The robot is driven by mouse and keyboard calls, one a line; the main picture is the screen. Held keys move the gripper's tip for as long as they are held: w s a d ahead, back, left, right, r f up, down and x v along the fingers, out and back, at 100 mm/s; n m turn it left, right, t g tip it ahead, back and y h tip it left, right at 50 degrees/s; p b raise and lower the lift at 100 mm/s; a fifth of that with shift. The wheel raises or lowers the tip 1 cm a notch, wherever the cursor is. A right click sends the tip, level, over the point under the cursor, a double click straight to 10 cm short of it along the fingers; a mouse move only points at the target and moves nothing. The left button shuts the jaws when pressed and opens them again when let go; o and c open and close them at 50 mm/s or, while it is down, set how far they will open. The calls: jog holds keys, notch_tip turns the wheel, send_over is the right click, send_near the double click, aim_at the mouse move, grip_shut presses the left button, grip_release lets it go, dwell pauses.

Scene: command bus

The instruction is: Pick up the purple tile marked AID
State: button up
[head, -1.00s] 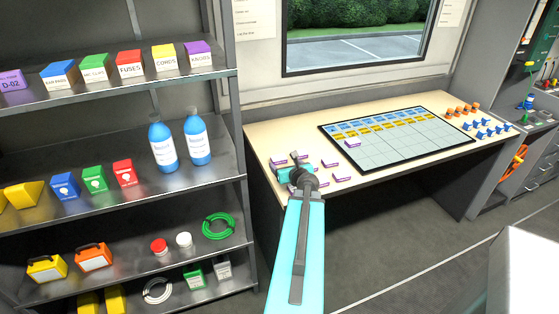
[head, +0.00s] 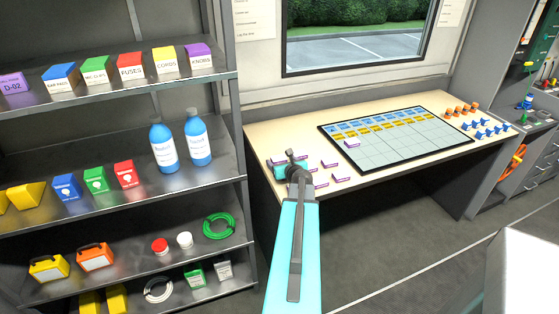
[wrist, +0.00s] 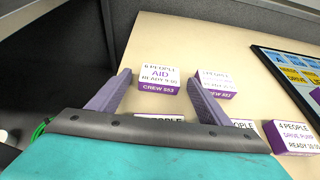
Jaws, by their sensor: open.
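The purple and white tile marked AID (wrist: 160,77) lies on the desk in the wrist view. It reads "6 PEOPLE AID READY 9:30 CREW 652", though the small print is hard to read. My gripper (wrist: 157,85) is open, with the tile seen between its fingers, nearer the left one. I cannot tell whether the fingers are down at its level. In the head view my gripper (head: 292,170) is over the desk's left end, and my arm hides some tiles there.
Another tile (wrist: 215,82) lies close to the right finger, and a DRIVE PUMP tile (wrist: 290,138) is farther right. Two more are partly hidden behind my gripper. The gridded board (head: 400,142) lies right, with one tile (head: 352,144) on its left edge. Shelves (head: 130,200) stand left.

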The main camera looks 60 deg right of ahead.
aim_at(282, 155)
dwell(0.4)
jog(key=c, duration=1.1)
jog(key=shift+r, duration=0.15)
jog(key=shift+c, duration=0.2)
jog(key=shift+r, duration=1.35)
jog(key=shift+s+r, duration=0.25)
jog(key=shift+r, duration=0.05)
jog(key=s+d+b, duration=0.1)
jog(key=s, duration=0.4)
jog(key=s+d+r+b, duration=0.1)
jog(key=s, duration=0.4)
jog(key=s+d+b, duration=0.1)
jog(key=s, duration=0.4)
jog(key=shift+s+d+r, duration=0.1)
jog(key=shift+d+r, duration=0.1)
